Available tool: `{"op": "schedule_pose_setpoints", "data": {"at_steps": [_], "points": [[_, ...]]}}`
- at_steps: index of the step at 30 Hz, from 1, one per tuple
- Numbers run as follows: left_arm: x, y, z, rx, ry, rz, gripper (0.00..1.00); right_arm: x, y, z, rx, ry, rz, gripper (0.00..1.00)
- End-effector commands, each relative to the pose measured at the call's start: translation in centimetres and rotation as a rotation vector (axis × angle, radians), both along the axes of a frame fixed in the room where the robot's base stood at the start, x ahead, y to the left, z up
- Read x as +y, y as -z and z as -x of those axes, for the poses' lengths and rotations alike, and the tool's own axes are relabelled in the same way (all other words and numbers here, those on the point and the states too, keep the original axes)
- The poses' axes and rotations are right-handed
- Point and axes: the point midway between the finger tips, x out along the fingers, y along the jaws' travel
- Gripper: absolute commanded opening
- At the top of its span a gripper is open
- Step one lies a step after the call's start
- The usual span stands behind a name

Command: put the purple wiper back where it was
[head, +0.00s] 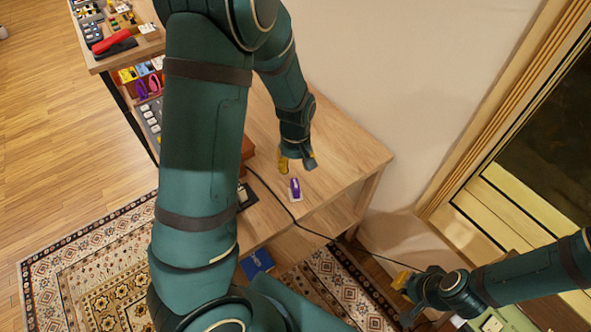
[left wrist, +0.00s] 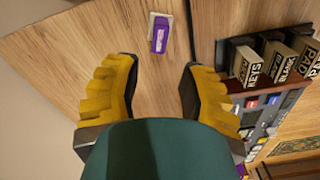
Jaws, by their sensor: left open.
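The purple wiper (head: 295,187) lies on the wooden table top (head: 335,150), near its front edge. A small white patch shows around it; I cannot tell whether this is part of the wiper or a pad under it. In the left wrist view the wiper (left wrist: 160,36) is at the top centre, beyond the fingertips. My left gripper (head: 297,164) is open and empty just above and behind the wiper; its yellow fingers (left wrist: 157,85) are spread wide in the wrist view. My right gripper (head: 404,292) is at the lower right, far from the wiper; its jaws are unclear.
A black cable (head: 270,190) runs across the table left of the wiper. Boxes marked KEYS (left wrist: 246,62) and others stand right of the fingers in the wrist view. A shelf with small goods (head: 118,45) is at the upper left. The table right of the wiper is clear.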

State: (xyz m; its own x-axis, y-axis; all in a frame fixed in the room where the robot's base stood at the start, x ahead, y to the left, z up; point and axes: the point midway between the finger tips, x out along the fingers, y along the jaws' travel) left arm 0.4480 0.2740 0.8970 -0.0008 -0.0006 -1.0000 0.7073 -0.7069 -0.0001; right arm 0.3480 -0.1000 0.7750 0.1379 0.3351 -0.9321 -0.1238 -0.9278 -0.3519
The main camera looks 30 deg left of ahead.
Motion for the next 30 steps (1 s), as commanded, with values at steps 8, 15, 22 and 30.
{"op": "schedule_pose_setpoints", "data": {"at_steps": [8, 15, 22, 30], "points": [[-3.9, 4.3, 1.9, -0.021, 0.175, 0.060, 0.41, 0.0, -0.2, -0.1, -0.002, 0.002, 0.000, 0.00], [-13.1, 11.2, 7.5, -0.143, 0.500, 0.220, 0.41, 0.0, -0.2, -0.1, -0.002, 0.002, 0.000, 0.00], [-17.3, 12.1, 10.0, -0.241, 0.622, 0.285, 0.41, 0.0, -0.2, -0.1, -0.002, 0.002, 0.000, 0.00], [-17.5, 12.0, 10.0, -0.249, 0.629, 0.285, 0.41, 0.0, -0.2, -0.1, -0.002, 0.002, 0.000, 0.00]]}}
